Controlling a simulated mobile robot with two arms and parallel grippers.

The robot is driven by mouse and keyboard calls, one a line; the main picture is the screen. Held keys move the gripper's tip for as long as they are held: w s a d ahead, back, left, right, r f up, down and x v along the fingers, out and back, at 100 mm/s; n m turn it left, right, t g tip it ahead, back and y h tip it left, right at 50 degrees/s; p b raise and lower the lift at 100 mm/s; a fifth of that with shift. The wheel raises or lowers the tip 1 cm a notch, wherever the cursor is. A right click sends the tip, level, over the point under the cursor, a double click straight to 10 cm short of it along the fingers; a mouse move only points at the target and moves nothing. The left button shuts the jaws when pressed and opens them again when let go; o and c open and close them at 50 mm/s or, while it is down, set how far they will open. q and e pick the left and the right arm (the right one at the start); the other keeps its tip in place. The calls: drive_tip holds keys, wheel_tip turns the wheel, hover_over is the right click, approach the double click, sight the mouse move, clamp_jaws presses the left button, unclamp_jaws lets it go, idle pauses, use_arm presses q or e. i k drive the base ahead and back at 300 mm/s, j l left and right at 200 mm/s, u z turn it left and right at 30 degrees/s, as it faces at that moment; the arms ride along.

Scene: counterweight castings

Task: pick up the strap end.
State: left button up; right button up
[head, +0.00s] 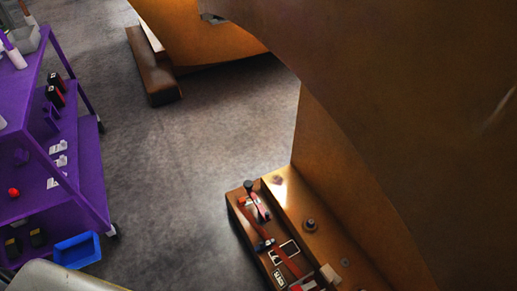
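A red strap (283,257) lies along a narrow brown ledge or tray (236,212) at the bottom centre of the head view. It runs from the upper left of the ledge down to the right. A dark buckle-like piece (264,245) sits on or against it. Which part is its free end is too small to tell. A red and dark tool-like item (257,203) with a dark knob lies at the ledge's far end. Neither of my grippers is in view.
A large brown casting (400,90) overhangs the ledge and fills the right. A purple cart (85,150) with a blue bin (77,250) stands left. Grey floor between is clear.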

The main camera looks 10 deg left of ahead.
sight(242, 201)
drive_tip(key=z, duration=0.85)
drive_tip(key=j+u, duration=0.2)
drive_tip(key=u, duration=0.2)
drive_tip(key=j+u, duration=0.15)
drive_tip(key=u, duration=0.3)
drive_tip(key=j+u, duration=0.2)
drive_tip(key=u, duration=0.2)
drive_tip(key=i+l, duration=0.05)
